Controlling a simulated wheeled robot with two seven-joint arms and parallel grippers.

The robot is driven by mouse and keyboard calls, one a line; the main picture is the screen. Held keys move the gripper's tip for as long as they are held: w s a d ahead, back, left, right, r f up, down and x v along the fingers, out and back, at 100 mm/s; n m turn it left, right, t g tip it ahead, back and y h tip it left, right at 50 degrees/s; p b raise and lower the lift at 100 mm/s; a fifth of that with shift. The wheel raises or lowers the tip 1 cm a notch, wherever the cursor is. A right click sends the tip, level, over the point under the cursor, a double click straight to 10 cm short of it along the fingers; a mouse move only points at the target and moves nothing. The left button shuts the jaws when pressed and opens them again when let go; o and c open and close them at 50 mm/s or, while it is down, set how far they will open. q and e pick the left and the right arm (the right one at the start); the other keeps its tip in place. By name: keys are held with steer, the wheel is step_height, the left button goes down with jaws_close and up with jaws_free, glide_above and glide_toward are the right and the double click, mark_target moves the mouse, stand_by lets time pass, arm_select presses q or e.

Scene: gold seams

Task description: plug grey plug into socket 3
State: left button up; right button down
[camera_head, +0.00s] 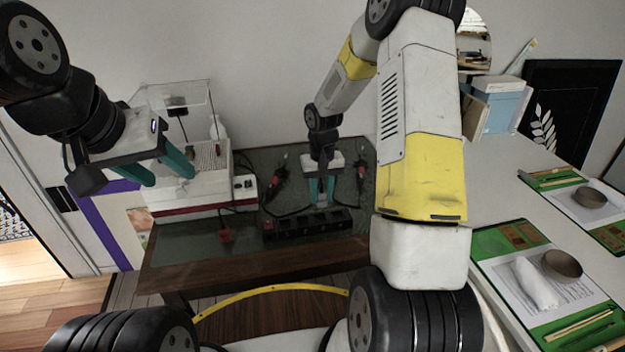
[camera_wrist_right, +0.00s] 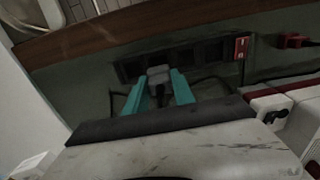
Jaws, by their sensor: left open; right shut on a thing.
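A black power strip (camera_head: 310,223) with a row of sockets lies on the dark green table top; it also crosses the right wrist view (camera_wrist_right: 203,54). My right gripper (camera_head: 321,192) points down just behind the strip and is shut on the grey plug (camera_head: 321,201). In the right wrist view, the grey plug (camera_wrist_right: 158,75) sits between the teal fingertips of my right gripper (camera_wrist_right: 158,84), overlapping the strip's edge. I cannot tell whether it touches a socket; its prongs are hidden. Socket numbers are not readable. My left gripper (camera_head: 171,178) is open and empty, raised at the left.
A red plug (camera_wrist_right: 241,48) is at one end of the strip. Another red plug (camera_head: 225,236) lies on the table nearby. Dark cables run behind the strip, near red-and-black tools (camera_head: 276,184). A white table (camera_head: 480,185) is at the right.

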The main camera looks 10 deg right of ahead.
glide_above(321, 221)
steer(key=shift+w+f, duration=0.15)
steer(key=shift+f, duration=2.75)
steer(key=shift+f, duration=0.6)
steer(key=shift+f, duration=0.45)
steer(key=c, duration=1)
jaws_free()
steer(key=shift+s, duration=0.2)
steer(key=shift+o, duration=0.2)
steer(key=shift+w+r, duration=0.15)
steer(key=shift+r, duration=4.2)
steer(key=shift+r, duration=0.1)
